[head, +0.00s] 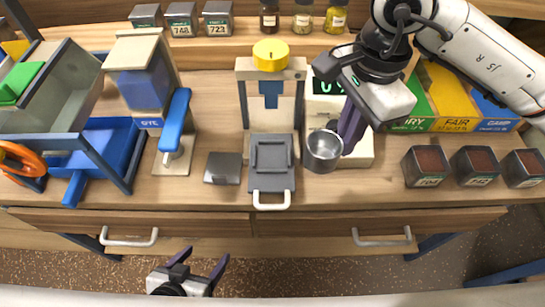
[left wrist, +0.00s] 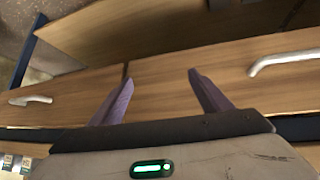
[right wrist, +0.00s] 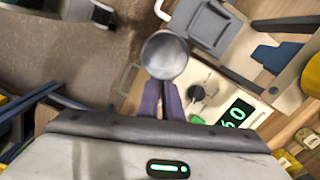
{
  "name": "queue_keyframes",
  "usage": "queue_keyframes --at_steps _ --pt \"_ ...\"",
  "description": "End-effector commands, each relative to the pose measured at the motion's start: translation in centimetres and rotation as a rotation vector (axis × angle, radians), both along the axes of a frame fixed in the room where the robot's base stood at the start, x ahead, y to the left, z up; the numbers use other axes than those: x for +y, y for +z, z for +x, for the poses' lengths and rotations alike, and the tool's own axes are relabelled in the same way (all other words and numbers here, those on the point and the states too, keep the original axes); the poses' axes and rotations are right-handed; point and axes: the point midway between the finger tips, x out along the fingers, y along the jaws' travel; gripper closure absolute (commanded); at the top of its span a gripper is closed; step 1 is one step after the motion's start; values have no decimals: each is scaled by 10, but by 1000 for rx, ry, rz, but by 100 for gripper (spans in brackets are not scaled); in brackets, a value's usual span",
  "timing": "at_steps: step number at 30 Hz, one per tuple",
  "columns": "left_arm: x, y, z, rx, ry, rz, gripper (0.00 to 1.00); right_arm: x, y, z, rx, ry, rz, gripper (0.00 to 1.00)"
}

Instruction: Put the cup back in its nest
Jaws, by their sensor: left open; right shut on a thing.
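The cup (head: 323,150) is a small round grey metal cup with its open top facing up. My right gripper (head: 347,146) is shut on its right side, at the front left of the scale. In the right wrist view the cup (right wrist: 165,56) sits at the tips of my right fingers (right wrist: 160,90), and its inside looks empty. Whether its base touches anything is hidden. I cannot tell which part is its nest. My left gripper (head: 205,257) is open and empty, in front of the bench; its fingers (left wrist: 161,80) point toward the drawer fronts.
A white scale (head: 360,155) with a green display stands behind the cup. A press with a yellow knob (head: 270,55) and a grey tray (head: 271,178) stand to the left. A dark square plate (head: 222,168) lies beside it.

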Motion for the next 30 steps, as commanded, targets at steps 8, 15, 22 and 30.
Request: queue_keyframes --at_steps 8,15,22,30 --pt "0 -12 0 -1 1 1 29 48 0 12 21 -684 -5 100" --pt "1 -19 1 -4 1 0 29 88 1 16 30 -1273 -17 100" --pt "1 -23 5 -11 2 0 29 117 3 16 26 -1719 -23 100" --pt "1 -22 6 -14 1 0 29 127 -7 16 23 -1914 -28 100"
